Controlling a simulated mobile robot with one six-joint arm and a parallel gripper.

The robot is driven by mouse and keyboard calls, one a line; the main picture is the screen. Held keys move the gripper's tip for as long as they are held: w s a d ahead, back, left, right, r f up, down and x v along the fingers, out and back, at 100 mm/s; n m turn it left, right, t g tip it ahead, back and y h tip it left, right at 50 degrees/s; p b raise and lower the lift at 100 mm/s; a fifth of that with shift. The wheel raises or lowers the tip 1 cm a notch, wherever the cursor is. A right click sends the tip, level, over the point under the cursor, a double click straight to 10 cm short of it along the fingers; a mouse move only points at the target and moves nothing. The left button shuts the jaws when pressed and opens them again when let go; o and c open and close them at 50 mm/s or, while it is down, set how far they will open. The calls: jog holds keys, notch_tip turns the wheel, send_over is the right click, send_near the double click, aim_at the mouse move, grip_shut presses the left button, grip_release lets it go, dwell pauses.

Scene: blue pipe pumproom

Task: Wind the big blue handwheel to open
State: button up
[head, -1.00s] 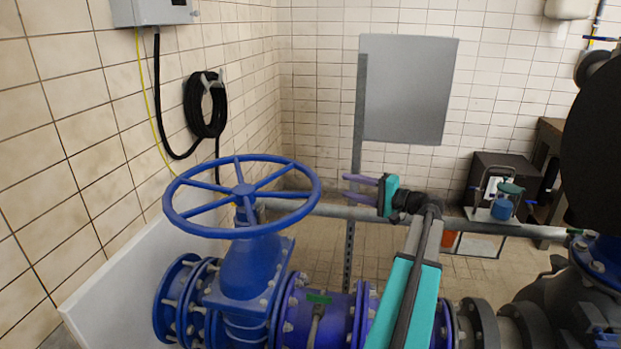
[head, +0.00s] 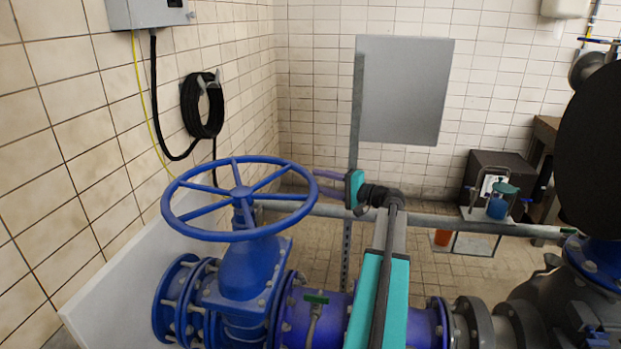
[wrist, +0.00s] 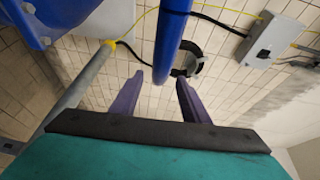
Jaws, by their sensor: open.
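The big blue handwheel (head: 240,236) sits level on top of a blue valve body (head: 250,268), left of centre in the head view. My gripper (head: 317,182) is at the right side of the wheel, its purple fingers pointing left at the rim. In the wrist view my gripper (wrist: 160,79) is open, one finger on each side of the picture's middle. The blue rim (wrist: 172,38) runs down from the top edge and ends between the fingertips. I see gaps on both sides of it. In the head view the fingertips are partly hidden by the rim.
A grey horizontal pipe (head: 440,218) runs behind the wheel and my arm. A grey panel (head: 402,90) on a post stands behind my gripper. A black hose coil (head: 202,105) hangs on the left wall. A large dark round object (head: 600,150) fills the right edge.

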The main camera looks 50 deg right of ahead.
aim_at(311, 179)
jog(key=shift+w+a+f+p, duration=0.1)
jog(key=shift+w+a+p, duration=0.1)
jog(key=shift+w, duration=0.9)
jog(key=shift+w+a+p, duration=0.15)
jog(key=shift+w+p, duration=0.05)
jog(key=shift+w, duration=0.85)
jog(key=shift+c, duration=0.3)
grip_shut()
